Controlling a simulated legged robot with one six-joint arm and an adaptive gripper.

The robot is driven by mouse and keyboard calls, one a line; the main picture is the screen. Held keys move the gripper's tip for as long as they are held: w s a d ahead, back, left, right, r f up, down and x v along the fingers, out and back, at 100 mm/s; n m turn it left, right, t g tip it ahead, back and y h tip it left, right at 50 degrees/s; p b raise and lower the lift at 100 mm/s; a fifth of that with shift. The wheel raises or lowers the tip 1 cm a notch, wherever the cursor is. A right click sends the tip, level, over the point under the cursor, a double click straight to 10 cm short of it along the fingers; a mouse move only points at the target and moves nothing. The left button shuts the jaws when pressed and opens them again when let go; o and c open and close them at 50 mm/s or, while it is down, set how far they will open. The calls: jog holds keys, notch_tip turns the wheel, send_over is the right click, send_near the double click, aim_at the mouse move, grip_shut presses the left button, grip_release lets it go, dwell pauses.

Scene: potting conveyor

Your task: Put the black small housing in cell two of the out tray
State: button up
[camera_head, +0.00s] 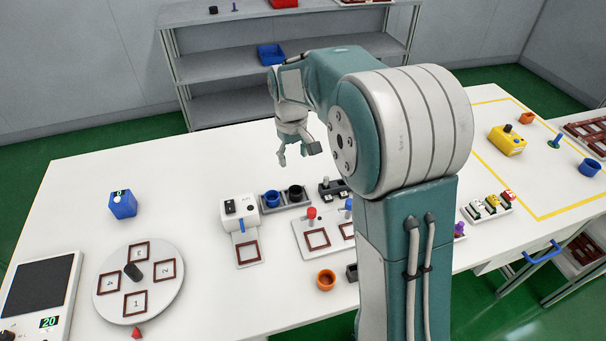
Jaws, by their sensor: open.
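A small black round housing (296,192) sits in a grey holder (309,203), beside a blue round housing (272,199). My gripper (298,158) is open and empty, fingers pointing down, above the table behind that holder and apart from it. A tray with brown-framed cells (602,124) is cut off at the right edge. I cannot tell whether it is the out tray, and I see no cell numbers on it. My arm hides part of the table's middle.
A white turntable (169,296) with numbered brown frames and a black post (133,271) stands at the left. A white machine (239,211), an orange cup (326,280) and a blue box (122,205) stand on the table. The back left table is clear.

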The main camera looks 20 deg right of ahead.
jog(key=s+r+m+t, duration=0.2)
jog(key=s+r+t, duration=0.1)
jog(key=s+r, duration=0.9)
jog(key=s+f+m+t, duration=0.1)
jog(key=s+f+t, duration=0.1)
jog(key=s, duration=1.3)
jog(key=shift+d+f+m, duration=0.2)
jog(key=shift+f+m, duration=0.05)
jog(key=shift+m, duration=0.05)
jog(key=shift+s, duration=0.1)
